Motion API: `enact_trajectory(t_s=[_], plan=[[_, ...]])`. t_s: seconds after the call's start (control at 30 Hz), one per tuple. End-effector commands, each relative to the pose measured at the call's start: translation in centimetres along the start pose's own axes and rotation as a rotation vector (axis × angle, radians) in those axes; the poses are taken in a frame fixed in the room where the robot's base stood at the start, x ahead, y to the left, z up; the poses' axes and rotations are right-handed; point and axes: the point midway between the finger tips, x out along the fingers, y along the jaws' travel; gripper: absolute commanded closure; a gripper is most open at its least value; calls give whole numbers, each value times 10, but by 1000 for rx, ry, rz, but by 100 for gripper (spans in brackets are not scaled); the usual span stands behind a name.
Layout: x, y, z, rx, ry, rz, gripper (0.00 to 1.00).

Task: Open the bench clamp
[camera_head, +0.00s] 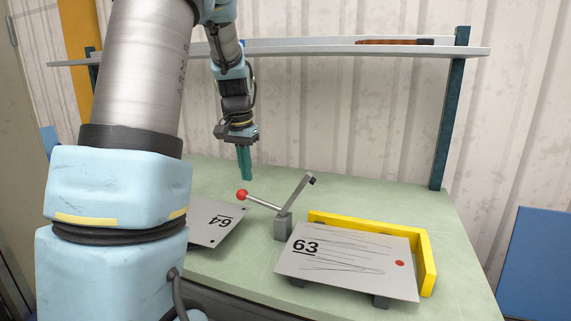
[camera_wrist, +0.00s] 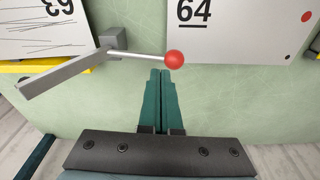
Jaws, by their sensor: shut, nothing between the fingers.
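The bench clamp (camera_head: 283,224) stands on the green bench between two numbered plates. It has a grey block base, a thin lever with a red ball knob (camera_head: 242,194), and a grey arm (camera_head: 299,192) that slants up to the right in the head view. In the wrist view the red knob (camera_wrist: 174,59) lies just beyond my fingertips, and the clamp arm (camera_wrist: 62,82) reaches to the left. My gripper (camera_head: 246,178) is shut and empty, fingers pointing down, above and behind the knob in the head view. It also shows in the wrist view (camera_wrist: 161,75). No contact with the knob is clear.
Plate 63 (camera_head: 345,262) rests on supports, against a yellow angled stop (camera_head: 427,264). Plate 64 (camera_head: 217,221) lies to the left, partly hidden by my arm. A shelf (camera_head: 350,50) on posts spans the back. The bench's back right (camera_head: 390,200) is clear.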

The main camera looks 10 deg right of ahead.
Motion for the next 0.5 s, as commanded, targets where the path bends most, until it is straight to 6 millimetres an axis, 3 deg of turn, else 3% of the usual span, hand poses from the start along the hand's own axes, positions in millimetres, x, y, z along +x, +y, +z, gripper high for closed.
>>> enact_trajectory(t_s=[0.23, 0.5], plan=[[20, -17, 4, -24, 13, 157, 100], [31, -24, 6, -17, 12, 157, 100]])
